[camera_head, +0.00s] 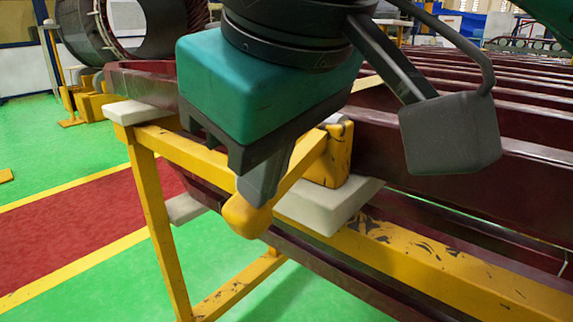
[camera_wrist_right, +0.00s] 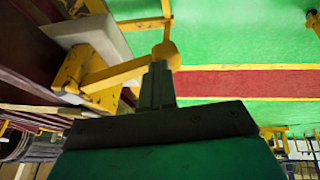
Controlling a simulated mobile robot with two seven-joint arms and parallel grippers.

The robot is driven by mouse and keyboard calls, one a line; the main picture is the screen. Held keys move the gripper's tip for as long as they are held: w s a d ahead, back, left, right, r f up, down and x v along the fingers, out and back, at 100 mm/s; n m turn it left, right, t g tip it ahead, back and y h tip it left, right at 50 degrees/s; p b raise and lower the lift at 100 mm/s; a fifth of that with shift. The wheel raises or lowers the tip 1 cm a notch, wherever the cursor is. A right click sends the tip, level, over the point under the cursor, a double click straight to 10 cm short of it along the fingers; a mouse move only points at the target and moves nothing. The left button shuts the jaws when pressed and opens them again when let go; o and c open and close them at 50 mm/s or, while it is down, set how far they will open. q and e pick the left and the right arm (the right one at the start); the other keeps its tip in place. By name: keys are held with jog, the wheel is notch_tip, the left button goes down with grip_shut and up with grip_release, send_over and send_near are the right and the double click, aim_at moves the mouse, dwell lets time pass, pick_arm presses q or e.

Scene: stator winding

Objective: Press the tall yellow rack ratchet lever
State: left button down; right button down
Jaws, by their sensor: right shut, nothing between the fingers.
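The yellow rack ratchet lever (camera_head: 245,217) has a rounded end and an arm that runs back to a worn yellow block (camera_head: 335,163) on the rack. My right gripper (camera_head: 257,188) has a green body and dark grey fingers. It is shut and empty, pointing down at the lever's rounded end. The fingertips overlap that end in the head view; I cannot tell whether they touch. In the right wrist view the gripper's fingers (camera_wrist_right: 158,72) cover part of the lever, and its rounded end (camera_wrist_right: 167,50) shows just beyond them. My left gripper is not in view.
The yellow rack frame (camera_head: 455,262) carries dark red beams (camera_head: 535,165) on the right. Pale pads (camera_head: 330,208) sit by the lever's block. A large dark stator ring (camera_head: 165,30) stands at the back left. The green floor (camera_head: 40,145) at left is largely clear.

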jog(key=shift+s+f, duration=0.1)
jog(key=shift+f, duration=0.1)
jog(key=p+v, duration=0.9)
jog(key=v, duration=0.4)
jog(key=shift+r+p, duration=0.2)
jog(key=shift+p, duration=0.1)
jog(key=shift+a, duration=0.1)
